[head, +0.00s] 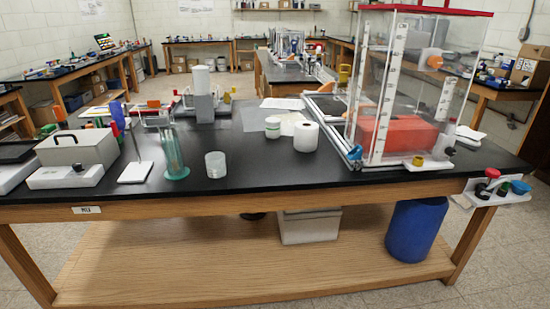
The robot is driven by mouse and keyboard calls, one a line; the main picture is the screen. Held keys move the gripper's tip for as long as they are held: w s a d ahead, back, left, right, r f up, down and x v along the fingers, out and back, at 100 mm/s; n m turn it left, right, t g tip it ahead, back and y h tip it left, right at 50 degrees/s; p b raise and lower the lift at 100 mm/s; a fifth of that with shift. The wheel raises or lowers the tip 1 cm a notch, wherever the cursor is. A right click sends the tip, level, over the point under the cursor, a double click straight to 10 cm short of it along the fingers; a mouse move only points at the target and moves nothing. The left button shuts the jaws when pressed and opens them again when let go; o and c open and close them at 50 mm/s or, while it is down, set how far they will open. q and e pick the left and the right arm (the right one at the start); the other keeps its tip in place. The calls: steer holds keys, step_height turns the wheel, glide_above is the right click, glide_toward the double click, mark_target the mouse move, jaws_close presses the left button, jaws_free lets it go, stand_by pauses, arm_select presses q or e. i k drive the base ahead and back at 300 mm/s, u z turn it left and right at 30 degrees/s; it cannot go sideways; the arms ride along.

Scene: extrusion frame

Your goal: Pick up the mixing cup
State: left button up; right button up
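A small translucent whitish cup (215,165), which looks like the mixing cup, stands upright on the black tabletop (260,185) near its front edge, left of the middle. It appears open at the top, and I see nothing clear inside it. Neither of my grippers is in the head view, and nothing touches the cup.
Left of the cup stand a greenish clear cylinder (173,155) and a white stand base (135,172). A small white jar (272,127) and a white roll (306,136) are right and behind. A clear case (415,75) fills the right. The tabletop in front of the roll is clear.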

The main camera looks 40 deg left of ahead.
mark_target(215, 162)
steer(key=z, duration=0.05)
steer(key=i, duration=1.2)
steer(key=u, duration=0.5)
